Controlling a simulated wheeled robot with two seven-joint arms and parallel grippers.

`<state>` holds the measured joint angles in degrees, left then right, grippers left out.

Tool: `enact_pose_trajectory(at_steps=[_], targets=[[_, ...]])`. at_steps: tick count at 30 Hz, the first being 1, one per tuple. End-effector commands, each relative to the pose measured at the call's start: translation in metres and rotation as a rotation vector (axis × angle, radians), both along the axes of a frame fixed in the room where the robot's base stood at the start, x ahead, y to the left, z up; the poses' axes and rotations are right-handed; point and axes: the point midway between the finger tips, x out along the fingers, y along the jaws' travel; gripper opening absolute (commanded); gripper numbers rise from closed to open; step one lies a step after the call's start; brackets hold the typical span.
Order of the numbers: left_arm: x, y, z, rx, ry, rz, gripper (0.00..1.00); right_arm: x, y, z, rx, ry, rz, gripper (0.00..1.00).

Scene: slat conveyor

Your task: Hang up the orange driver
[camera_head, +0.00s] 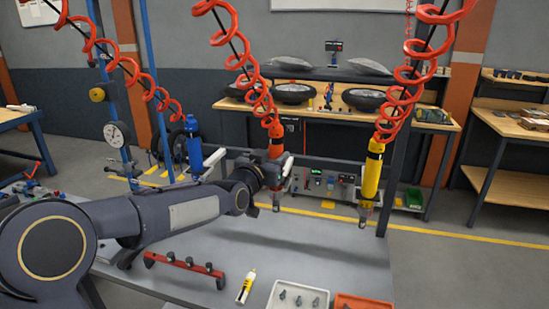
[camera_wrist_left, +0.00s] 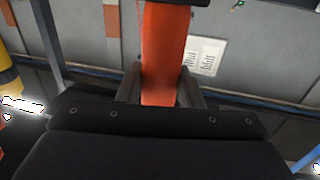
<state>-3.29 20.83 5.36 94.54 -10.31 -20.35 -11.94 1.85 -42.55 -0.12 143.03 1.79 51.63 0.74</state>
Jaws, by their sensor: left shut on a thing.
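The orange driver (camera_head: 276,134) is upright below a red coiled hose in the middle of the head view. My left gripper (camera_head: 277,168) reaches it from the left and is shut on its body. In the left wrist view the orange driver (camera_wrist_left: 165,50) stands between the two fingers of the left gripper (camera_wrist_left: 161,88). The fingers hide part of its body; its tip shows below them in the head view. My right gripper is not in view.
A yellow driver (camera_head: 371,175) hangs at the right and a blue driver (camera_head: 194,148) at the left, each under a red coil. Below, the grey table (camera_head: 310,235) carries a red rack (camera_head: 185,264), a yellow-white bottle (camera_head: 246,286) and a white tray (camera_head: 271,303).

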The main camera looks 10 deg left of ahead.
Motion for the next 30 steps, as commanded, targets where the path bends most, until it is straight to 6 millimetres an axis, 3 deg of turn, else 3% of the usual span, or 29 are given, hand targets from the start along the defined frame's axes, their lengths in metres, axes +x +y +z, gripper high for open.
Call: enact_pose_trajectory(at_steps=[30], targets=[[-0.0001, -0.0001, -0.0025, -0.002, -0.007, 0.000, 0.00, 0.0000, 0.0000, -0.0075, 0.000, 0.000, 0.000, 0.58]])
